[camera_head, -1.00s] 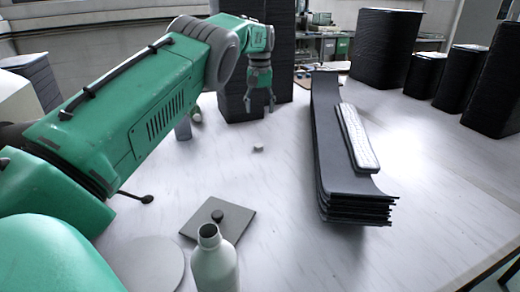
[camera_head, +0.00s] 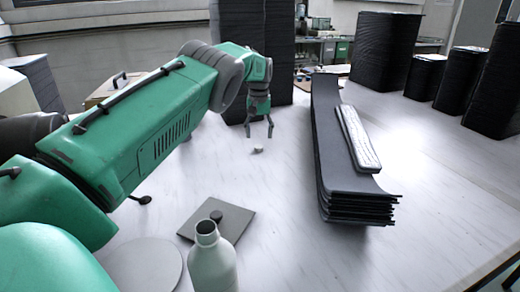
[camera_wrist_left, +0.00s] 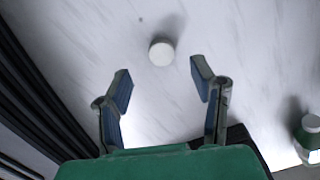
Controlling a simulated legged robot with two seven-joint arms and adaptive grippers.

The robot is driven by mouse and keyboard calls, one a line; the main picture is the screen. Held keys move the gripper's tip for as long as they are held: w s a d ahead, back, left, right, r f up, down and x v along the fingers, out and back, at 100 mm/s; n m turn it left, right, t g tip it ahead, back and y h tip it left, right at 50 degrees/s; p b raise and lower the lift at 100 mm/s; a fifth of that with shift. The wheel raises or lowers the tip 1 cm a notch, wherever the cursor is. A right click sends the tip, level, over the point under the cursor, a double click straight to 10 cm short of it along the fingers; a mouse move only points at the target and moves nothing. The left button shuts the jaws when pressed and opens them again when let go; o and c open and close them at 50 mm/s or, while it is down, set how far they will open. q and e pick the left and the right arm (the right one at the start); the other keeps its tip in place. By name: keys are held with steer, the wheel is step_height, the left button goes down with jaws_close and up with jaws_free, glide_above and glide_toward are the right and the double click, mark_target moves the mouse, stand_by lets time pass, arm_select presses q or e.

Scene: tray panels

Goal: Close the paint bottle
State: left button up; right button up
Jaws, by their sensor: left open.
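An open pale grey-green bottle (camera_head: 212,262) stands upright at the front of the table in the head view, its neck uncovered. A small white cap (camera_head: 258,150) lies on the table farther back. It also shows in the left wrist view (camera_wrist_left: 161,53), just beyond the fingertips and between their lines. My left gripper (camera_head: 260,133) points down above and slightly behind the cap, open and empty; its two fingers show apart in the wrist view (camera_wrist_left: 160,80). My right gripper is in neither view.
A stack of dark curved panels (camera_head: 335,150) with a white textured piece (camera_head: 358,138) stands right of the cap. Dark stacks line the back.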

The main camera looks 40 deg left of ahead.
mark_target(258, 146)
arm_select(q)
steer(key=f, duration=0.3)
steer(key=f+b, duration=0.1)
steer(key=f, duration=0.1)
steer(key=shift+a+f, duration=0.25)
steer(key=shift+a, duration=0.05)
steer(key=shift+d+r, duration=0.15)
steer(key=shift+d, duration=0.1)
steer(key=c, duration=0.6)
steer(key=shift+a, duration=0.2)
steer(key=shift+c, duration=1)
step_height(258, 146, up, 10)
steer(key=p, duration=0.2)
steer(key=shift+d, duration=0.1)
